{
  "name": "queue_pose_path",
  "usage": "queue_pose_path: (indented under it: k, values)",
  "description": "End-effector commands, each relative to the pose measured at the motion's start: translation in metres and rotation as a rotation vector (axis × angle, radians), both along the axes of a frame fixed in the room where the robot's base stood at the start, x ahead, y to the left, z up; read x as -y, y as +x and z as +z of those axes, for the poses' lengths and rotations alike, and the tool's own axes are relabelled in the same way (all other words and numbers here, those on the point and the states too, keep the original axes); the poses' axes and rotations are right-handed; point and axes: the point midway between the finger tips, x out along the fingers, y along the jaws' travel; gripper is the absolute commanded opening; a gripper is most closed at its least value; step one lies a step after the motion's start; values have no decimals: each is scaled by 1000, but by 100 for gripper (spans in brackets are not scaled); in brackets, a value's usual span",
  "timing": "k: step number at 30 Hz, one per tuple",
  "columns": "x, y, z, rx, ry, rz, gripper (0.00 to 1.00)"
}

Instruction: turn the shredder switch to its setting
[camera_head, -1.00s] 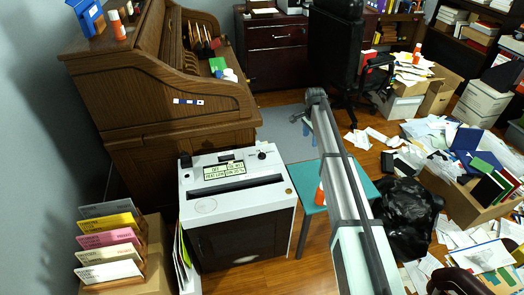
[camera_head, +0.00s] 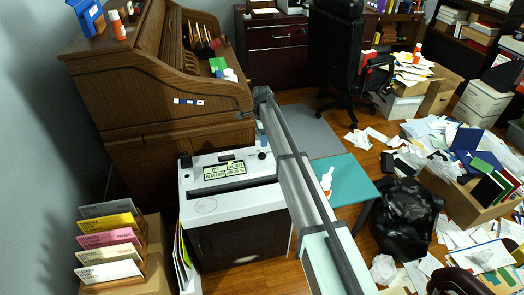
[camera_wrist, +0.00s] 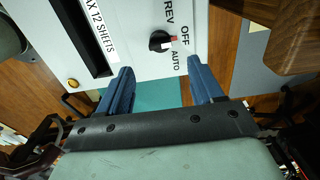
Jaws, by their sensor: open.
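The shredder (camera_head: 235,200) is a white-topped machine with a dark front, standing beside the roll-top desk. Its switch, a black knob (camera_wrist: 158,42) with a red and white pointer, shows in the wrist view. The labels REV, OFF and AUTO surround it, and the pointer faces the OFF label. The knob also shows at the right rear of the shredder top in the head view (camera_head: 262,155). My gripper (camera_wrist: 160,66) is open, with its two blue fingers apart and nothing between them. In the wrist picture, the knob lies just beyond the fingertips and between their lines. I see no contact.
The paper slot (camera_wrist: 89,38) and a "12 sheets" label lie left of the knob in the wrist view. The wooden desk (camera_head: 165,90) stands close behind the shredder. A teal table (camera_head: 348,178) is to the right, with a black bag (camera_head: 408,220) beside it.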

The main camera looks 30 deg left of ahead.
Motion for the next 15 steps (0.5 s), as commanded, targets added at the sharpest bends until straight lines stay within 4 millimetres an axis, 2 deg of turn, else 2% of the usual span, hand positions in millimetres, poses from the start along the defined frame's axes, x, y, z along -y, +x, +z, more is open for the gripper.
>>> queue_pose_path:
  k: [3, 9, 15]
  values:
    - [0, 0, -23, -1, -1, 0, 66]
    - [0, 0, -55, -1, -1, 0, 66]
    - [0, 0, -75, 1, 1, 1, 66]
